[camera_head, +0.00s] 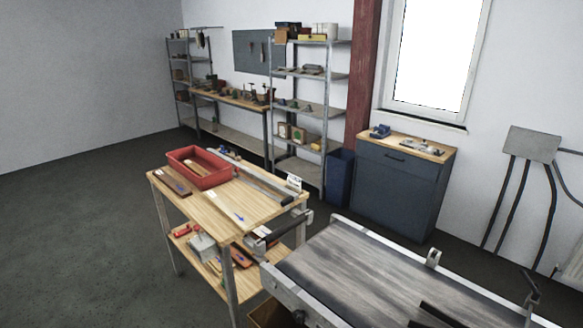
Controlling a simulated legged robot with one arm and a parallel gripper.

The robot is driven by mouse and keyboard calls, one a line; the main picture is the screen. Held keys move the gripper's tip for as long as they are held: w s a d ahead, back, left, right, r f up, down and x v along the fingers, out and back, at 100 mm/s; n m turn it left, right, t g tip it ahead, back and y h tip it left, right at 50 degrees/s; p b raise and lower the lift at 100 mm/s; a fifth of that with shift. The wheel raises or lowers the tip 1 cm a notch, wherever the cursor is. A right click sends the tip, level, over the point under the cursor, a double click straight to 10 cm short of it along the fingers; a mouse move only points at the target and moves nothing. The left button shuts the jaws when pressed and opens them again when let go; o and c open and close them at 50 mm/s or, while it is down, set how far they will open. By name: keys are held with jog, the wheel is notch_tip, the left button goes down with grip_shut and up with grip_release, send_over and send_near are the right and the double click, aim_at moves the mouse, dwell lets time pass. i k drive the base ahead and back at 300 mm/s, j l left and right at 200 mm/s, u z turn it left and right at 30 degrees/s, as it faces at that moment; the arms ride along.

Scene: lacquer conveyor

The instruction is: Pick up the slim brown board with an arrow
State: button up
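A slim brown board (172,181) lies flat at the left end of the wooden cart's top (200,207), beside a red tray (184,166). It is small in the picture, and I cannot make out an arrow on it. My gripper is not in view.
A conveyor (385,283) with a worn grey belt stands at the lower right, close to the cart. Tools and boxes fill the cart's lower shelf. A dark blue cabinet (398,190) and metal shelves (310,107) stand behind. The floor (75,240) at left is clear.

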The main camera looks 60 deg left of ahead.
aim_at(181, 191)
jog(key=u, duration=3.05)
jog(key=i+j, duration=0.15)
jog(key=i, duration=0.5)
jog(key=i+j, duration=0.15)
jog(key=i, duration=0.5)
jog(key=i+j, duration=0.15)
jog(key=i, duration=0.55)
jog(key=i+j, duration=0.15)
jog(key=i, duration=0.5)
jog(key=i+j, duration=0.1)
jog(key=i, duration=0.55)
jog(key=i+j, duration=0.15)
jog(key=i, duration=0.5)
jog(key=z, duration=0.05)
